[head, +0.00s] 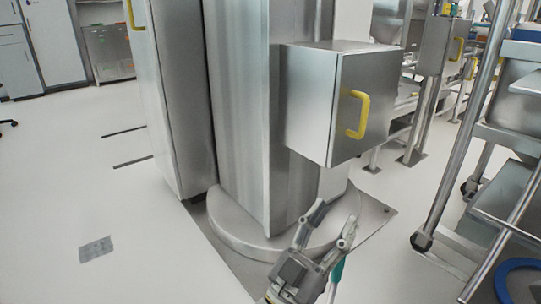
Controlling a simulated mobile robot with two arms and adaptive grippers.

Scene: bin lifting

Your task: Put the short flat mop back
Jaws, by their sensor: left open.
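My left gripper (334,217) is at the bottom of the head view, right of centre. Its two fingers are spread apart and point up, with nothing visible between them. A thin teal piece with a pale lower part (337,271) shows just right of and below the gripper's right finger. It may be part of a handle, but most of it is hidden or outside the frame, and I cannot tell if it touches the gripper. No flat mop head can be made out. My right gripper is not in view.
A steel column (240,120) stands on a round base (235,233) in front of me. A steel box (315,105) with a yellow handle (352,115) juts from it. A wheeled steel rack (437,200) stands at right. White floor (100,215) lies open at left.

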